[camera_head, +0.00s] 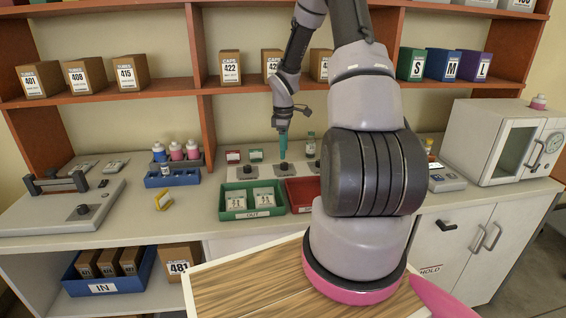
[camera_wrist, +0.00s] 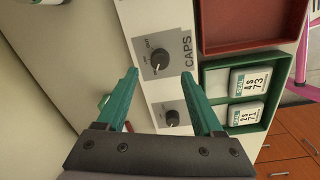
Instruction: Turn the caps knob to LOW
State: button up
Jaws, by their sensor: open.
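The caps knob (camera_wrist: 158,56) is a small dark round knob on a grey plate, with the word CAPS beside it in the wrist view. Small markings sit around it, but I cannot read its setting surely. My gripper (camera_wrist: 161,74) has teal fingers, which are apart with nothing between them. The fingertips show on either side of the knob's lower edge, and I cannot tell how far above the plate they are. In the head view my gripper (camera_head: 283,157) points down just above the caps knob (camera_head: 283,167) at the back of the counter.
A second dark knob (camera_wrist: 171,117) is on the neighbouring plate. A green tray (camera_head: 224,214) with white packs and a red tray (camera_head: 299,208) lie in front of the knobs. A blue rack (camera_head: 172,181) stands left. A shelf (camera_head: 240,97) with boxes is behind my arm.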

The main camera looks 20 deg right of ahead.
aim_at(284, 164)
notch_tip(284, 164, down, 6)
jog(key=shift+w+d+r, duration=0.1)
jog(key=shift+r, duration=0.05)
grip_shut()
